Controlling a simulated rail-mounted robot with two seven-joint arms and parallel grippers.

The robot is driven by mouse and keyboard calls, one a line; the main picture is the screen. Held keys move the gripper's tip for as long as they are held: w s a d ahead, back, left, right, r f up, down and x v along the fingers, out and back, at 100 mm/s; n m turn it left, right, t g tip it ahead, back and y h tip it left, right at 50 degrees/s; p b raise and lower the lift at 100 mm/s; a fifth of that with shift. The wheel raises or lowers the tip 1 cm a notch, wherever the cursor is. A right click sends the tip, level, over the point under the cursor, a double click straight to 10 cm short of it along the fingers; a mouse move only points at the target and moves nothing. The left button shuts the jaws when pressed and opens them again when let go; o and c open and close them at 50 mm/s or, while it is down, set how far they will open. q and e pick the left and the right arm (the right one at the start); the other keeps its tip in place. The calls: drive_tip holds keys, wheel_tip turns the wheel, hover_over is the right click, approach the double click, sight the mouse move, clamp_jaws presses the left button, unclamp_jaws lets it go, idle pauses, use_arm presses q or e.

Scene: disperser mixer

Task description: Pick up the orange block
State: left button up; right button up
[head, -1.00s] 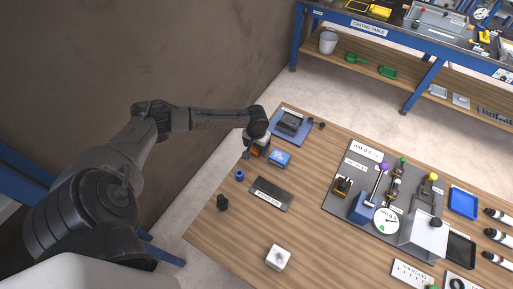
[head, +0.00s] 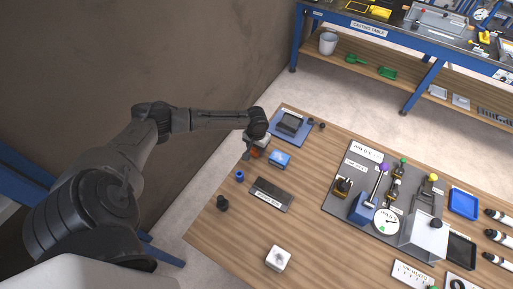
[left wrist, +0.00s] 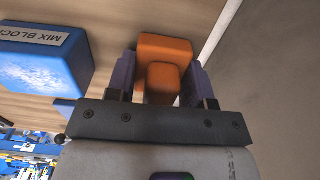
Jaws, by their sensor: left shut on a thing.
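The orange block (left wrist: 165,55) sits between the two fingers of my left gripper (left wrist: 158,80) in the left wrist view. The gripper is shut on it, with a dark finger on each side. In the head view the left gripper (head: 249,153) is at the table's far left edge, and only a small part of the orange block (head: 256,153) shows under the wrist. I cannot tell whether the block touches the table. My right gripper is not in view.
A blue block (head: 279,159) stands close beside the gripper; its label shows in the left wrist view. A blue tray (head: 302,137), a small blue part (head: 239,176), a dark labelled plate (head: 271,194) and a white cube (head: 278,258) are nearby. The wall is close on the left.

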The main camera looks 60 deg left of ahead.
use_arm(q)
drive_tip(key=shift+r, duration=0.1)
drive_tip(key=shift+r, duration=0.6)
wheel_tip(320, 180, up, 3)
drive_tip(key=shift+f+p, duration=0.1)
drive_tip(key=shift+p, duration=0.25)
drive_tip(key=w+d+r, duration=0.1)
drive_tip(key=d+r, duration=0.1)
drive_tip(key=d, duration=0.1)
drive_tip(key=w+d+r, duration=0.1)
drive_tip(key=d+r, duration=0.1)
drive_tip(key=d, duration=0.2)
drive_tip(key=w+d+r, duration=0.1)
drive_tip(key=d+r, duration=0.1)
drive_tip(key=d, duration=0.2)
drive_tip(key=shift+w+r+p, duration=0.3)
drive_tip(key=shift+r+p, duration=0.05)
drive_tip(key=shift+r, duration=0.05)
